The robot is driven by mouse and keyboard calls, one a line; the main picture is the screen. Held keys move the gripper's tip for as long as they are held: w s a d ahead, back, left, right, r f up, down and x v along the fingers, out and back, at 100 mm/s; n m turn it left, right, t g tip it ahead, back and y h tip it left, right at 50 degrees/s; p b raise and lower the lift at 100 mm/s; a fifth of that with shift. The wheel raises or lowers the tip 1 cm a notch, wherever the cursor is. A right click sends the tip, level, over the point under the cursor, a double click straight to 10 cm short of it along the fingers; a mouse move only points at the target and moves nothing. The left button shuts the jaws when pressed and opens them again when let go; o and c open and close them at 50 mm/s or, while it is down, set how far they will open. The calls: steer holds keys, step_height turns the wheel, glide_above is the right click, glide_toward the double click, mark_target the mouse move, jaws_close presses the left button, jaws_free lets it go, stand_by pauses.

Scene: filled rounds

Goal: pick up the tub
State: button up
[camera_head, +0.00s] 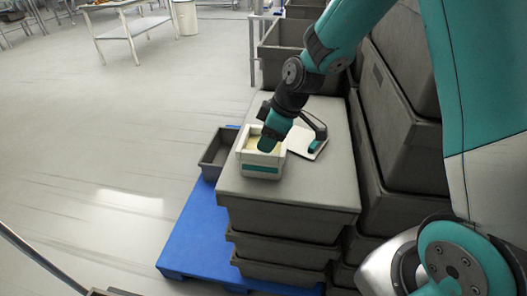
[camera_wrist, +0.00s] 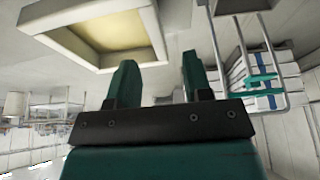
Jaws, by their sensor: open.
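The tub (camera_head: 246,158) is a small white open box with a dark green band and a pale yellow inside. It stands upright on the grey lid of a stack of crates. My gripper (camera_head: 270,146) is over it and hides part of its opening. In the wrist view the tub (camera_wrist: 153,22) is at the upper left, and my gripper (camera_wrist: 157,68) has its two teal fingers apart with nothing between them. The left finger overlaps the tub's rim in that view; I cannot tell whether they touch.
A white flat item (camera_head: 304,146) with a dark handle-like part lies right of the tub on the lid (camera_head: 290,192). Taller grey crates (camera_head: 398,135) stand close on the right. A blue pallet (camera_head: 195,240) is below.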

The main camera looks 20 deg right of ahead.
mark_target(261, 153)
steer(key=x, duration=0.4)
steer(key=p+x, duration=0.1)
steer(key=x, duration=0.3)
steer(key=shift+d, duration=0.25)
steer(key=shift+f, duration=0.2)
steer(key=shift+f, duration=0.15)
steer(key=shift+w, duration=0.1)
jaws_close()
